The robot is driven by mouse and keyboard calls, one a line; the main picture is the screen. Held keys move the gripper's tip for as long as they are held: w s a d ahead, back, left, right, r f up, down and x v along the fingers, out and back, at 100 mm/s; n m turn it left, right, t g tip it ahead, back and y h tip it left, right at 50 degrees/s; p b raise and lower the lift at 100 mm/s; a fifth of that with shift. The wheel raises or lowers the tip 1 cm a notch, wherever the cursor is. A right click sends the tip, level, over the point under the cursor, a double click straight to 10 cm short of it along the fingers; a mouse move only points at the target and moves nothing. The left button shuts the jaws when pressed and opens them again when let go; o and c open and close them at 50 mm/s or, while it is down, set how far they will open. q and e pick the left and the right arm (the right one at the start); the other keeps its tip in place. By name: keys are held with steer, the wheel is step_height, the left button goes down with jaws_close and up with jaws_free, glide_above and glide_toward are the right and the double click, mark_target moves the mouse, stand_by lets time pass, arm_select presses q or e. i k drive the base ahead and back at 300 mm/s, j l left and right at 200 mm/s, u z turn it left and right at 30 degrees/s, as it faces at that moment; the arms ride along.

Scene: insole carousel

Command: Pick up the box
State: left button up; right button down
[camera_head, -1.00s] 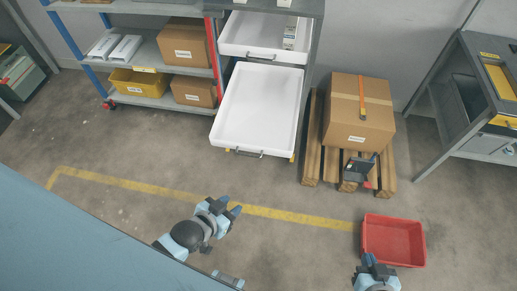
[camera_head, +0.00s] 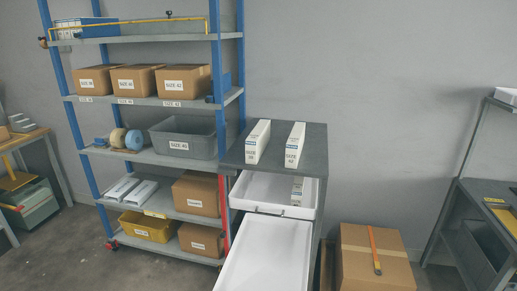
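Which box the task means is not clear from the view. Two upright narrow white boxes stand on the grey cabinet top, a left one (camera_head: 258,142) and a right one (camera_head: 295,145), both with SIZE labels. Three brown boxes with SIZE labels sit on the blue rack's upper shelf: left (camera_head: 98,80), middle (camera_head: 138,80) and right (camera_head: 183,82). A large taped brown box (camera_head: 372,262) is at the lower right, its bottom cut off. Neither of my grippers is in view.
The lower drawer (camera_head: 262,262) is pulled out below the upper one. The blue rack (camera_head: 230,150) also holds a grey bin (camera_head: 183,140), a yellow bin (camera_head: 147,228) and two lower brown boxes (camera_head: 198,195). A dark workstation (camera_head: 480,225) stands at right.

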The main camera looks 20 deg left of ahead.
mark_target(256, 142)
steer(key=i+j, duration=0.1)
steer(key=j, duration=0.3)
steer(key=i+j+u, duration=0.15)
steer(key=j, duration=0.25)
steer(key=i+j, duration=0.15)
steer(key=j, duration=0.25)
steer(key=i+j+u, duration=0.1)
steer(key=j, duration=0.3)
steer(key=i+j+u, duration=0.1)
steer(key=j, duration=0.3)
steer(key=i+j, duration=0.25)
steer(key=j, duration=0.15)
steer(key=u, duration=0.05)
